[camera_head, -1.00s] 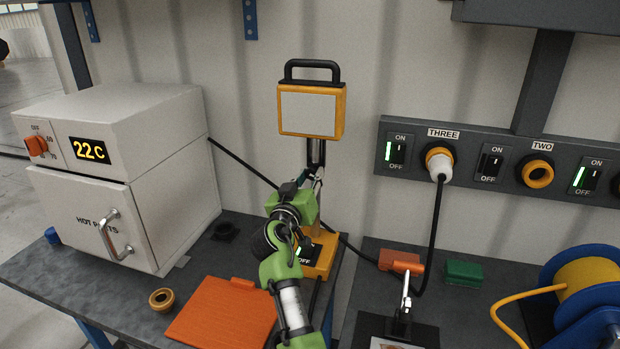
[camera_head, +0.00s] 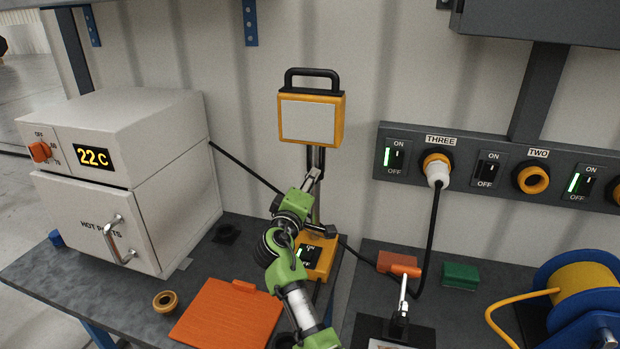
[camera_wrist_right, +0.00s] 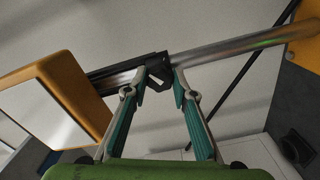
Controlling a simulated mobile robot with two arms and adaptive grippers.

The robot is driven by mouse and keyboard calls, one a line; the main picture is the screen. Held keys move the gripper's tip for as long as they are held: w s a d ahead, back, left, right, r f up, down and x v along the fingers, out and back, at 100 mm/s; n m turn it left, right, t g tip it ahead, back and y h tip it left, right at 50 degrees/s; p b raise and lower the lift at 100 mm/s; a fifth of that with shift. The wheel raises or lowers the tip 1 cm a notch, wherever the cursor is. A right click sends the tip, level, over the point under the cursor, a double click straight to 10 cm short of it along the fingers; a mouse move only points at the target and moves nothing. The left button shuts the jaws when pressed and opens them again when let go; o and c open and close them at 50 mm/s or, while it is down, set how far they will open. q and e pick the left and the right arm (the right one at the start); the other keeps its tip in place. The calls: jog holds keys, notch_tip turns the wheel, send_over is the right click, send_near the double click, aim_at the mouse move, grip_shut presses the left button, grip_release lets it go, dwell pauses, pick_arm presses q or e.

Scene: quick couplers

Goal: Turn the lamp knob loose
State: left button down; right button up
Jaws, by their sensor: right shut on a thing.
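The work lamp (camera_head: 311,118) stands upright on the bench, with a yellow frame, a pale panel and a black handle. Its post (camera_head: 318,158) rises from a yellow base (camera_head: 322,262) with a switch. In the right wrist view the lamp head (camera_wrist_right: 80,95) is at the left and the post (camera_wrist_right: 225,53) runs across. The dark lamp knob (camera_wrist_right: 158,70) sits at the post's joint. My right gripper (camera_wrist_right: 158,85) is shut on the knob, its teal-padded fingers on either side. In the head view my right gripper (camera_head: 312,180) largely hides the knob. My left gripper is not in view.
A white oven (camera_head: 140,190) reading 22 C stands left. An orange board (camera_head: 228,318) and a yellow ring (camera_head: 165,300) lie in front. A socket panel (camera_head: 460,165) runs along the wall at right. A blue cable reel (camera_head: 560,310) stands at the bench's right.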

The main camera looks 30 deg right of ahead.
jog(key=shift+r+n+p, duration=0.2)
jog(key=shift+n+p, duration=3.3)
jog(key=shift+n, duration=1.9)
jog(key=shift+d, duration=0.1)
jog(key=o, duration=1.1)
jog(key=shift+f, duration=0.15)
